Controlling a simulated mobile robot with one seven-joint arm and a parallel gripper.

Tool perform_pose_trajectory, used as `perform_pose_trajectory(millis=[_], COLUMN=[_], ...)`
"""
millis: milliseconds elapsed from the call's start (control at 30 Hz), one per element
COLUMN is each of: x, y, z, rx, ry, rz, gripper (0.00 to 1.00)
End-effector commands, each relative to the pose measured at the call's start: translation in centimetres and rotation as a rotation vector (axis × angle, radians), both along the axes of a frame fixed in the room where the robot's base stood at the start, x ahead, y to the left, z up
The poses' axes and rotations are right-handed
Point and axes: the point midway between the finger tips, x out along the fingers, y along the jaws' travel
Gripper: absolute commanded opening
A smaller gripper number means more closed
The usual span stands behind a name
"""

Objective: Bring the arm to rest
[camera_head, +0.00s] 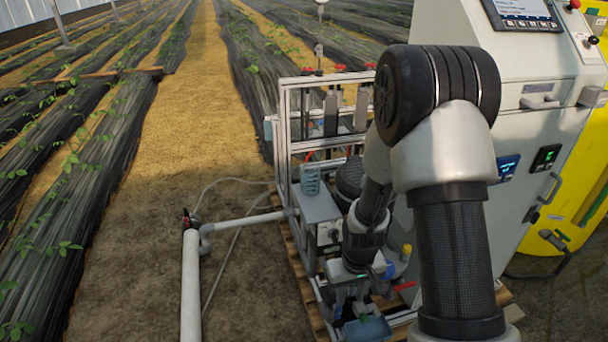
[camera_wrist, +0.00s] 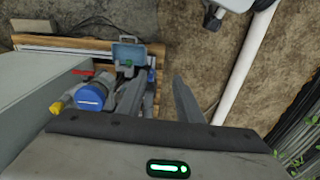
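My gripper (camera_head: 352,294) hangs at the end of my bent arm, pointing down over the low front part of the skid (camera_head: 283,140) in the head view. In the wrist view my gripper (camera_wrist: 158,95) shows two dark fingers standing apart, with bare ground visible between them. Nothing is held between the fingers. My arm reaches out in front of the grey cabinet and folds down at the elbow. A blue-grey box (camera_head: 367,329) lies just below the gripper; it also shows in the wrist view (camera_wrist: 130,54).
The grey control cabinet (camera_head: 530,105) stands close on the right, with a yellow tank (camera_head: 588,165) behind it. A white pipe (camera_head: 191,285) runs along the ground at left. A blue-capped part (camera_wrist: 92,97) and red handle (camera_wrist: 82,72) sit near the gripper. The soil path is open.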

Motion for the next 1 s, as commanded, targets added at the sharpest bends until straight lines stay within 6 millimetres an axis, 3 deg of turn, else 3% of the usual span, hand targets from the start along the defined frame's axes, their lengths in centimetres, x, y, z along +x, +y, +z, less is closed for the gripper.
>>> perform_pose_trajectory(millis=[33,267,400,600,800,1000], x=[0.5,0.1,-1.8,-6.1,-10.6,-14.2], y=[-0.1,-0.7,-1.1,-1.7,-2.1,-2.3], z=[2.5,13.6,20.0,27.4,32.0,34.3], rx=[0.003,0.017,0.028,0.043,0.057,0.068], ry=[-0.026,-0.119,-0.179,-0.263,-0.332,-0.381], rz=[-0.010,-0.065,-0.098,-0.145,-0.181,-0.206], gripper=[0.33,0.33,0.33,0.33,0.33,0.33])
